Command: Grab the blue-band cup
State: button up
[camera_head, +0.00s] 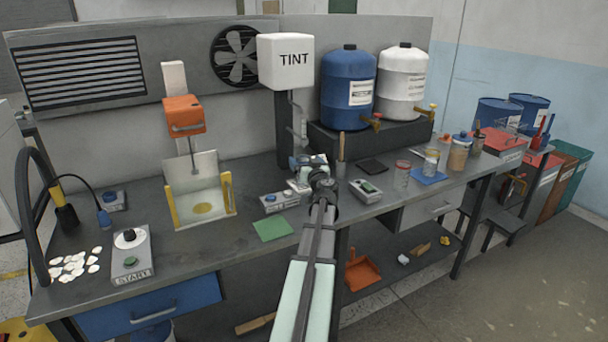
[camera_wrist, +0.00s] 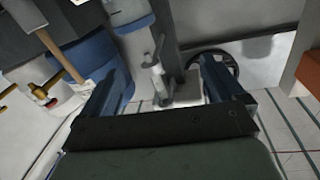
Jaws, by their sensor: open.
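A clear cup with a blue band (camera_head: 430,163) appears to stand on a blue cloth (camera_head: 428,177) on the right part of the bench. A similar cup with a red band (camera_head: 402,174) stands just to its left. My gripper (camera_head: 306,162) is over the middle of the bench, left of both cups and apart from them. In the wrist view my gripper (camera_wrist: 163,78) has its two dark blue fingers spread, with nothing held between them. The blue-band cup cannot be made out in the wrist view.
A brown jar (camera_head: 458,155) stands right of the blue-band cup. A grey scale (camera_head: 366,190) and a dark pad (camera_head: 372,166) lie between my gripper and the cups. A wooden-handled tool (camera_head: 341,150) stands upright nearby. Blue (camera_head: 348,88) and white (camera_head: 401,82) drums stand behind.

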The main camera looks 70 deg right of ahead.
notch_tip(320, 180, down, 3)
jog(key=s+n, duration=0.1)
jog(key=s, duration=0.2)
send_near(303, 156)
jog(key=w+d+r, duration=0.1)
jog(key=w+d, duration=0.1)
jog(key=shift+f+x, duration=0.15)
jog(key=shift+x, duration=1.4)
jog(key=shift+f+x, duration=0.15)
jog(key=shift+x, duration=1.45)
jog(key=c, duration=1.8)
